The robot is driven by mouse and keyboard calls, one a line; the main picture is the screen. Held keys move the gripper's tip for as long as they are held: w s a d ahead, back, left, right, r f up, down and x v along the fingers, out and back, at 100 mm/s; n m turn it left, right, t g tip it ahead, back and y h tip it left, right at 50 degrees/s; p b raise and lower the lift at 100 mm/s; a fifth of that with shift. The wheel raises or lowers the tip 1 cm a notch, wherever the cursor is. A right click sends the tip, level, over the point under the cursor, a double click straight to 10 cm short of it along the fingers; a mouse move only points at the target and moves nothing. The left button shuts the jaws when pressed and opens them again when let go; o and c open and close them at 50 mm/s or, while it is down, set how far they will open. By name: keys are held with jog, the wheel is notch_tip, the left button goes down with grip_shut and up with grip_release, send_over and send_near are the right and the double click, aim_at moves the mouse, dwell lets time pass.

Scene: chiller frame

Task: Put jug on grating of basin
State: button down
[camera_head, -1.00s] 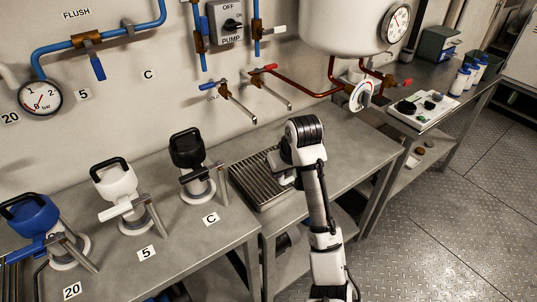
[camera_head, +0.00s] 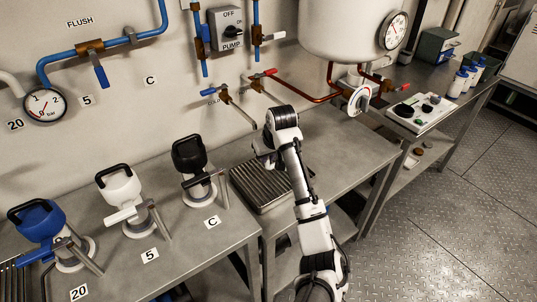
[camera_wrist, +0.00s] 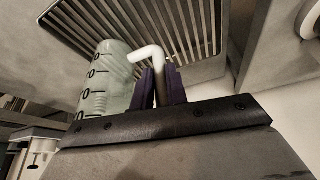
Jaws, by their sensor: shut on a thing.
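The jug (camera_wrist: 103,85) is a pale, translucent cylinder with black graduation marks and a white handle (camera_wrist: 148,53). In the wrist view my gripper (camera_wrist: 161,80) has its purple fingers shut on the handle, and the jug hangs to their left. The ribbed metal grating (camera_wrist: 175,28) of the basin shows behind the jug. In the head view the grating (camera_head: 258,190) lies in the bench, partly covered by my arm. I cannot make out the jug in the head view.
Two taps with a blue handle (camera_head: 219,90) and a red handle (camera_head: 262,75) reach out from the wall above the basin. A black-handled dispenser (camera_head: 192,165) stands left of the grating. Bare bench (camera_head: 345,140) lies to the right.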

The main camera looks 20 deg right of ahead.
jog(key=shift+f, duration=0.1)
jog(key=c, duration=1.4)
grip_release()
jog(key=shift+b+v, duration=0.65)
jog(key=shift+v, duration=5.45)
